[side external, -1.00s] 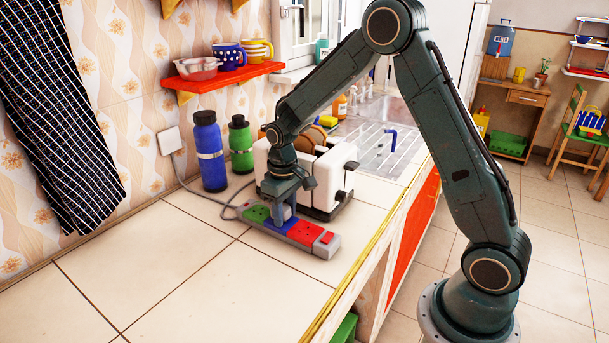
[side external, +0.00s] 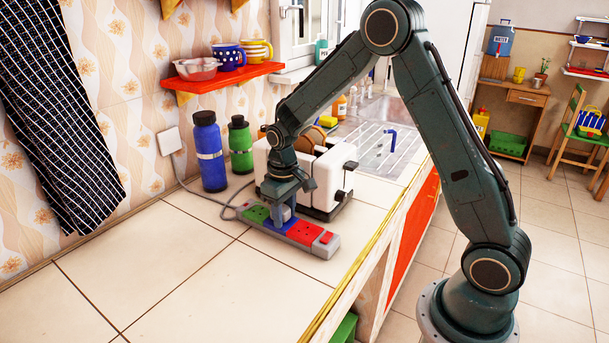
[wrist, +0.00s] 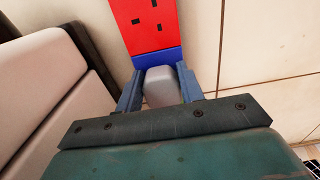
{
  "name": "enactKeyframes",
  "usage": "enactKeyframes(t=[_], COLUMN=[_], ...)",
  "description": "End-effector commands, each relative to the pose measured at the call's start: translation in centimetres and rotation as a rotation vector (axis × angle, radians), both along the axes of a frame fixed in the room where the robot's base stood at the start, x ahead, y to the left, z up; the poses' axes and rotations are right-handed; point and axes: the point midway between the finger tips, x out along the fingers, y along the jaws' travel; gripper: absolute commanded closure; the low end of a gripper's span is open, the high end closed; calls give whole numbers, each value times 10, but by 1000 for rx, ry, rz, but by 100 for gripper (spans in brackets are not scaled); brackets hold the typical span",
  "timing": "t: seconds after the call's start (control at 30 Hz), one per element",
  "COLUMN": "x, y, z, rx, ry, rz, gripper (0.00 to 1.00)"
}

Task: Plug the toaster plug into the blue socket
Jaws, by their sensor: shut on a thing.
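The power strip (side external: 322,247) lies on the counter with a green, a blue and a red socket section. The blue socket (side external: 277,227) is in the middle; its edge also shows in the wrist view (wrist: 158,58). My gripper (side external: 284,215) points down over the blue socket. In the wrist view my gripper (wrist: 158,85) is shut on a light grey plug (wrist: 162,84), which sits at the blue section. The plug's underside is hidden, so I cannot tell whether its pins are in the socket. The white toaster (side external: 325,180) stands just behind the strip, partly hidden by my arm.
A blue bottle (side external: 209,152) and a green bottle (side external: 240,147) stand by the wall. The strip's cable (side external: 203,197) runs to a wall outlet (side external: 169,140). A red shelf (side external: 222,78) holds mugs and a bowl. The front counter is clear.

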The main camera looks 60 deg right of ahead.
Motion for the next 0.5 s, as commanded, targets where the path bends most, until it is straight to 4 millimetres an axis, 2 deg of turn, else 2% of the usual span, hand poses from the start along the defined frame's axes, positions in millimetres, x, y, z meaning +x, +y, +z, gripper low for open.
enactKeyframes(t=[0.03, 0.5], x=[-4, -4], y=[0, 0], z=[-14, -18], rx=[1, 1], ry=[16, 16], rz=[0, 0], gripper=[86, 86])
